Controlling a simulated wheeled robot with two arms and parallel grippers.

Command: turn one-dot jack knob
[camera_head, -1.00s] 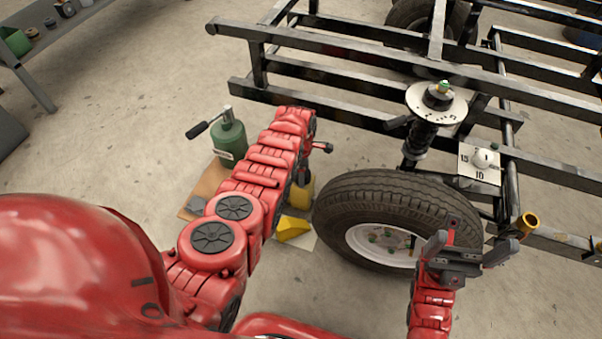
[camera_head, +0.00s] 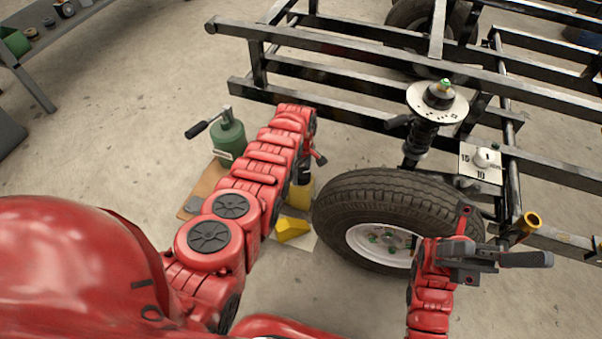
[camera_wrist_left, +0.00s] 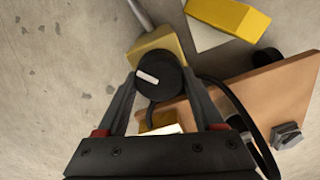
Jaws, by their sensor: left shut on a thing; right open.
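The black round knob (camera_wrist_left: 146,77), with a white bar mark on its top, sits on a yellow jack body (camera_wrist_left: 166,42) in the left wrist view. No dot can be made out on it. My left gripper (camera_wrist_left: 160,76) points down, with its fingers shut on the knob's two sides. In the head view the yellow jack (camera_head: 302,196) stands left of the tyre, and my red left arm hides most of it and the left fingers. My right gripper (camera_head: 525,259) is open and empty in front of the wheel.
A tyre (camera_head: 350,205) and black frame (camera_head: 340,112) stand to the right. A green jack (camera_head: 229,138) with a black-handled lever stands on a brown board (camera_head: 210,178). A yellow wedge (camera_head: 293,229) lies near the arm.

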